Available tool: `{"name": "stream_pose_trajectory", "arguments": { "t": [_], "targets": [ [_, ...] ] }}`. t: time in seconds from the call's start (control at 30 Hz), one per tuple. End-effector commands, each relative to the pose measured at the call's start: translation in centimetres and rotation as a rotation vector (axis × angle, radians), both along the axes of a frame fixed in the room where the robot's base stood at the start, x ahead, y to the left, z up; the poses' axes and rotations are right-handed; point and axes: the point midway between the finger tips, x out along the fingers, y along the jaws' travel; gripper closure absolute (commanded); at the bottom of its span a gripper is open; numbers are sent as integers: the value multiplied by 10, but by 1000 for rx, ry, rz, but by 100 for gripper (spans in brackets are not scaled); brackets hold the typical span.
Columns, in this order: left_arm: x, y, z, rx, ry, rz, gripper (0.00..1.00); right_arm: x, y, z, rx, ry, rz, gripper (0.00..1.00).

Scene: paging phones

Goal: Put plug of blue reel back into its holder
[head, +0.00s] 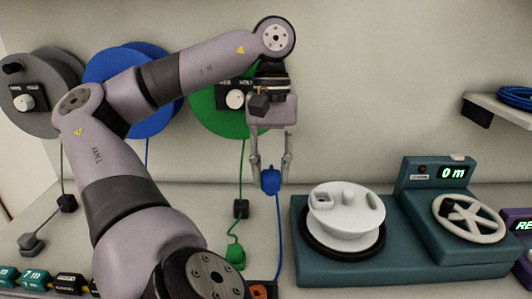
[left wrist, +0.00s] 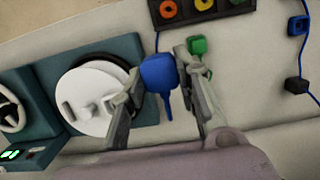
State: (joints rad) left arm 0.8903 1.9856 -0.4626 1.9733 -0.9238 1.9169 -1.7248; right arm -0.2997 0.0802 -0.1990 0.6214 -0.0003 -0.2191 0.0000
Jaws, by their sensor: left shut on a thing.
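My left gripper (head: 271,178) is shut on the blue plug (head: 271,180) and holds it in the air, left of the white-topped turntable. In the left wrist view the blue plug (left wrist: 158,72) sits between the fingers (left wrist: 163,92). A blue cable hangs down from the plug in the head view. The blue reel (head: 115,62) is on the wall at the left, partly covered by my arm. A blue square piece with a dark opening (left wrist: 297,25), perhaps the holder, shows in the left wrist view beside a black block (left wrist: 297,87). My right gripper is not in view.
The green plug (head: 235,257) lies below the green reel (head: 222,118). A strip with coloured rings (left wrist: 202,4) is near it. The turntable unit (head: 316,272) and a handwheel unit (head: 437,254) stand at the right. A grey plug (head: 31,243) is at the far left.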

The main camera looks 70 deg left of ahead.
Motion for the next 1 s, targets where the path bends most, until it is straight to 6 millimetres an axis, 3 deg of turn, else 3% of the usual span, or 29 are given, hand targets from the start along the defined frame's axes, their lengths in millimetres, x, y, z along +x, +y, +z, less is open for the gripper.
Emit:
{"name": "stream_pose_trajectory", "arguments": {
  "t": [0.37, 0.6, 1.0],
  "targets": [
    [-1, 1, -2, 1, 0, 1, 94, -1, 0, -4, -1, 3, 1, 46],
    [-25, 13, -6, 1, -3, 3, 94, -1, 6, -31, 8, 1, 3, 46],
    [-68, 36, -1, 1, 1, 5, 94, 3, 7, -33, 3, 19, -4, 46]
  ]
}}
